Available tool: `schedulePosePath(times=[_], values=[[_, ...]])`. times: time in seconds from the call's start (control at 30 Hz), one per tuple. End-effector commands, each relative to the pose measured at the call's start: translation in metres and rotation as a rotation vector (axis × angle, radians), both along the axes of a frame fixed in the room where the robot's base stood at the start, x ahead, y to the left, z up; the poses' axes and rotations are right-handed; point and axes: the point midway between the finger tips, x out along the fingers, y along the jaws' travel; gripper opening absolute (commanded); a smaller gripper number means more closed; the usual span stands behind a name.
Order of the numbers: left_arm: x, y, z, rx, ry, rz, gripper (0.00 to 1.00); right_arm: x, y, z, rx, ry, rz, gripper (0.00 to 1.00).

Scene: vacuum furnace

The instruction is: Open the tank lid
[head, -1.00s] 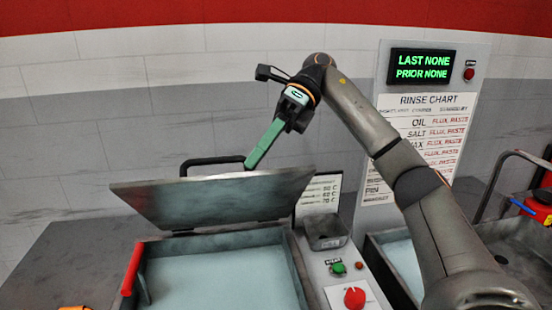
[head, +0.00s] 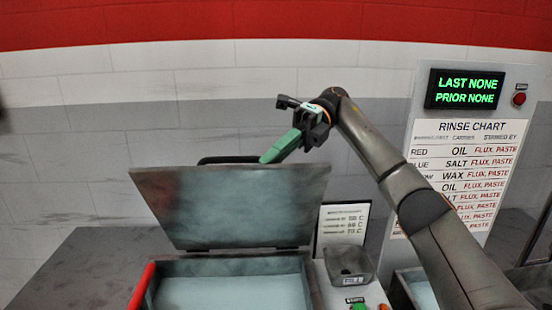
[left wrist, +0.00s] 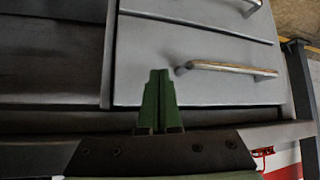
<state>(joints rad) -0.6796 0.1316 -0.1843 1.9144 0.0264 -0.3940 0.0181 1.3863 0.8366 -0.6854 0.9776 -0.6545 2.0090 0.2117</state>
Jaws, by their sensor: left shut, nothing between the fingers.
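The tank lid (head: 232,205) is a grey metal plate. It stands raised at the back of the open tank (head: 230,266), with its underside facing me. Its dark bar handle (head: 228,159) shows just above the lid's top edge, on the far side. My right gripper (head: 266,157) comes in from the right, and its green fingers reach down behind the lid's top edge beside the handle. Their tips are partly hidden, so I cannot tell whether they touch it or are open or shut. In the left wrist view my left gripper (left wrist: 158,75) is shut and empty, before a drawer front.
A red handle (head: 141,288) is on the tank's left side. A small grey box (head: 349,264) and a white label card (head: 342,226) stand right of the tank. The rinse chart panel (head: 462,150) is at right. Drawers with a metal handle (left wrist: 232,70) face my left gripper.

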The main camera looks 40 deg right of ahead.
Motion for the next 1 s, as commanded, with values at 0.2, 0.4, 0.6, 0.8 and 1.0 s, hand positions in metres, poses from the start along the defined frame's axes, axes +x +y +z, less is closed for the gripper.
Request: schedulePosePath(times=[0.2, 0.4, 0.6, 0.8, 1.0], values=[[0.0, 0.0, 0.0, 0.001, 0.0, 0.001, 0.0, 0.001, 0.001, 0.0, 0.003, 0.004, -0.001, 0.0], [0.0, 0.0, 0.0, 0.001, 0.0, 0.001, 0.0, 0.001, 0.001, 0.0, 0.003, 0.003, -0.001, 0.0], [0.0, 0.0, 0.0, 0.001, 0.0, 0.001, 0.0, 0.001, 0.0, 0.006, 0.003, 0.002, -0.001, 0.0], [0.0, 0.0, 0.0, 0.001, 0.0, 0.001, 0.0, 0.0, 0.0, 0.031, 0.002, -0.001, -0.002, 0.0], [0.001, 0.0, -0.012, 0.0, -0.001, 0.001, 0.0, -0.026, 0.016, 0.064, 0.002, -0.006, 0.004, 0.0]])
